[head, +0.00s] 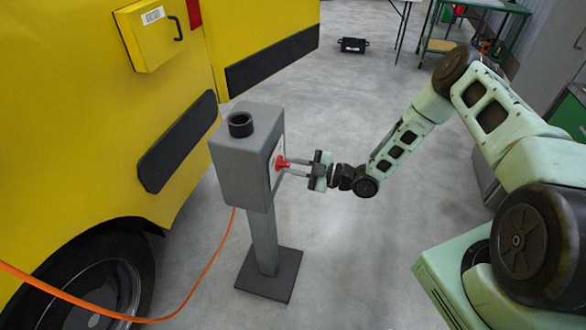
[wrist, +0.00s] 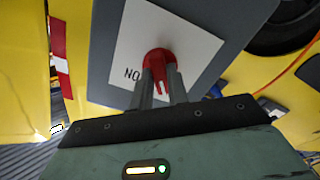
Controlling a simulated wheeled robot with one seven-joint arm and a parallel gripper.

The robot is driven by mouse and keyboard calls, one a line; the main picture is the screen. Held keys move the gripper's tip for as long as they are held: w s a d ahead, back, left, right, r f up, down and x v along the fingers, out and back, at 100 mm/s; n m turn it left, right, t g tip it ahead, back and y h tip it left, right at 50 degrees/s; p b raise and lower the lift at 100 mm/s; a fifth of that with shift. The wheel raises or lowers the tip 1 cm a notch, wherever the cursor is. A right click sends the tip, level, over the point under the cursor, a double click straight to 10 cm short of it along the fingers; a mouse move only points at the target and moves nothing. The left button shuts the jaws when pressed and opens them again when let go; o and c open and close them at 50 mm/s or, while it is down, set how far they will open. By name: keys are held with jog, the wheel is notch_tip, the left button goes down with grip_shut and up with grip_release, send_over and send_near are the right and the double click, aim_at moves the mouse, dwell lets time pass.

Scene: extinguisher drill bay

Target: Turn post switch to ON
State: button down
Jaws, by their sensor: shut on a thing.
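The grey post (head: 245,155) stands on a dark square base plate beside the yellow vehicle. Its red switch knob (head: 281,162) is on the face toward my arm. My gripper (head: 287,167) reaches in from the right and its fingers are shut on the knob. In the wrist view the red knob (wrist: 158,60) sits between the two fingertips (wrist: 159,78), in front of a white label plate (wrist: 124,59). Letters "NO" show at the label's left; the rest of the label's text is hidden or not readable. The knob's setting cannot be told.
The yellow vehicle (head: 60,120) stands close on the left, with a yellow box (head: 152,38) on it. An orange cable (head: 213,262) runs from the post down to the left. A black case (head: 353,45) lies on the floor behind.

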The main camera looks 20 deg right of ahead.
jog(key=m+b, duration=0.2)
jog(key=m, duration=0.1)
jog(key=shift+f+b, duration=0.2)
jog(key=shift+b, duration=0.1)
jog(key=m+b, duration=0.2)
jog(key=m, duration=0.3)
jog(key=shift+d, duration=0.1)
jog(key=m+b, duration=0.1)
jog(key=m, duration=0.3)
jog(key=shift+r+b, duration=0.1)
jog(key=shift+b, duration=0.3)
jog(key=shift+m+b, duration=0.3)
jog(key=shift+m, duration=1.8)
jog(key=c, duration=1.4)
grip_release()
jog(key=shift+o, duration=0.2)
jog(key=b+v, duration=0.2)
jog(key=v, duration=1.5)
jog(key=shift+s, duration=0.15)
